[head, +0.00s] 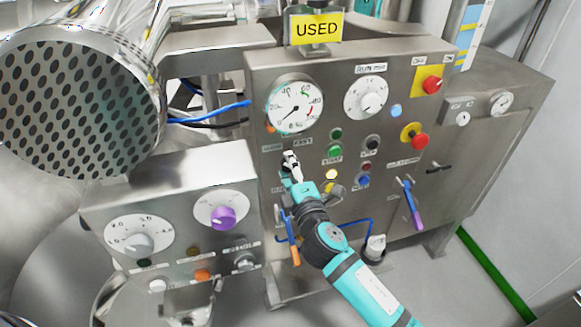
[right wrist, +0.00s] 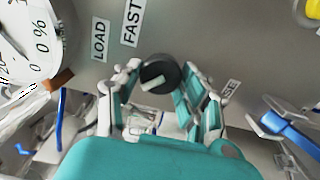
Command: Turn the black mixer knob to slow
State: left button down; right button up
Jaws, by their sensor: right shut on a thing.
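The black mixer knob (right wrist: 161,72) is on the steel panel, between the fingers of my right gripper in the right wrist view. It has a white bar on its face, lying at a slant. A FAST label (right wrist: 132,22) is beside it, and a LOAD label (right wrist: 100,40) is further left. My right gripper (head: 291,168) reaches the panel below the large gauge in the head view and is shut on the knob, which it mostly hides there. No slow label is readable. My left gripper is not in view.
The panel also carries a round gauge (head: 295,105), a white dial (head: 366,97), several buttons and a red emergency stop (head: 419,141). A blue-handled lever (head: 409,200) is at right. A smaller box with a purple knob (head: 222,217) stands at left.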

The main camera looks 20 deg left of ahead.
jog(key=shift+f, duration=0.15)
jog(key=o, duration=1.2)
jog(key=shift+s, duration=0.1)
jog(key=v, duration=1.2)
